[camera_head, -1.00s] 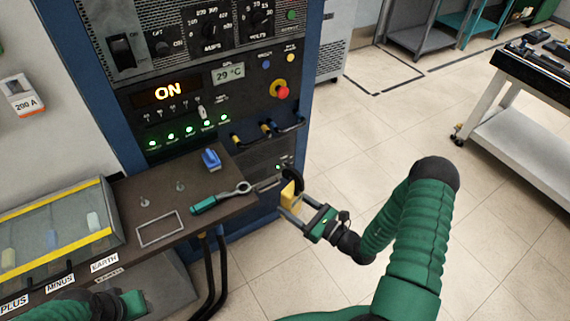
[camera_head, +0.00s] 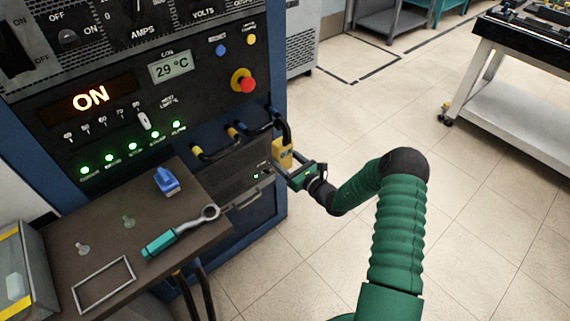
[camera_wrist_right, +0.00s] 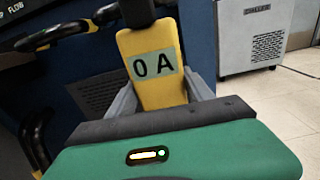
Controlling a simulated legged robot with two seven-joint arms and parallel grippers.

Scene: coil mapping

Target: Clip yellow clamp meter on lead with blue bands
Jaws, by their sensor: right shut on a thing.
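The yellow clamp meter (camera_head: 282,152) is in my right gripper (camera_head: 286,168), beside the right edge of the blue cabinet. In the right wrist view the clamp meter (camera_wrist_right: 157,85) stands nearly upright between the grey fingers, its display reading "0 A". Its black jaw (camera_head: 285,130) is at the right end of the lead with blue bands (camera_head: 258,129). I cannot tell whether the jaw is around that lead or only beside it. A lead with yellow bands (camera_head: 215,154) is left of it on the cabinet front. My left gripper is out of view.
A brown shelf holds a blue clip-like object (camera_head: 167,181), a teal-handled wrench (camera_head: 180,235) and a metal frame (camera_head: 103,285). A red emergency button (camera_head: 246,84) is above the leads. The cabinet's lower handle (camera_head: 248,191) juts out. The floor at right is open.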

